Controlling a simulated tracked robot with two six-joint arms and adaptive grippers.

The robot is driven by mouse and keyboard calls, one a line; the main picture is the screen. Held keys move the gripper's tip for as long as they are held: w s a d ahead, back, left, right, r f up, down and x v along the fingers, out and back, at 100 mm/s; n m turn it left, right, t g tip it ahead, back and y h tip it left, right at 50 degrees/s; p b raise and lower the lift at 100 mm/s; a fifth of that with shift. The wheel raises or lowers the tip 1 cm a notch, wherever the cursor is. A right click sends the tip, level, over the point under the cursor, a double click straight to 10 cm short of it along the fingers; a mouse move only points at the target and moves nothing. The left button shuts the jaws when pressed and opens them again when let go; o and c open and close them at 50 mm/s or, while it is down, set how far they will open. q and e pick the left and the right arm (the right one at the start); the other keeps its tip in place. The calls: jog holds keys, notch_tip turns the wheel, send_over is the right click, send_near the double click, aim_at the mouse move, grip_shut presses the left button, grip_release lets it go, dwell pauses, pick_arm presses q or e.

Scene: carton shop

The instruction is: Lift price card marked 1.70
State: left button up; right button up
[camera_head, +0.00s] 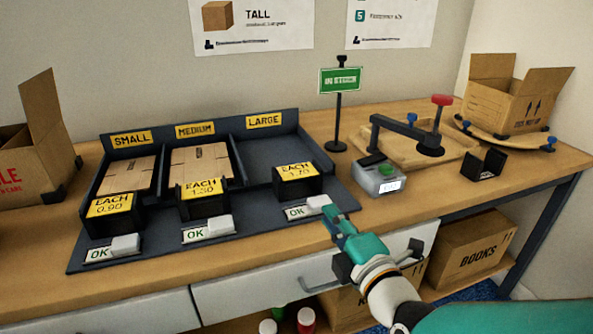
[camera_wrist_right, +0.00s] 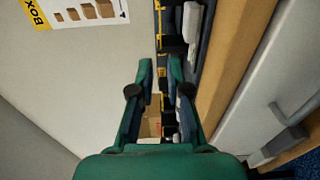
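The price card marked 1.70 (camera_head: 296,172) is a yellow card reading EACH 1.70, on a black block at the front of the LARGE compartment. My right gripper (camera_head: 335,221), with green fingers, is in front of it and slightly to its right, near the white block by the OK label. The gripper is apart from the card. In the right wrist view the two fingers of the right gripper (camera_wrist_right: 160,68) stand apart with a gap between them and nothing held. My left gripper is not in view.
Cards marked 0.90 (camera_head: 110,204) and 1.30 (camera_head: 202,188) stand left, before flat cartons. The LARGE compartment (camera_head: 270,153) looks empty. A green sign on a stand (camera_head: 340,80) and a grey device (camera_head: 379,180) are on the right. A drawer handle (camera_head: 320,283) projects below.

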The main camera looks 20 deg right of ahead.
jog(key=shift+w+p, duration=0.9)
jog(key=shift+p, duration=1.65)
send_near(301, 175)
jog(key=w, duration=0.4)
jog(key=shift+a, duration=0.2)
jog(key=shift+w+a+f, duration=0.1)
jog(key=shift+w+a, duration=0.05)
jog(key=shift+w, duration=1.35)
jog(key=shift+w+a, duration=0.15)
jog(key=shift+w, duration=1.4)
grip_shut()
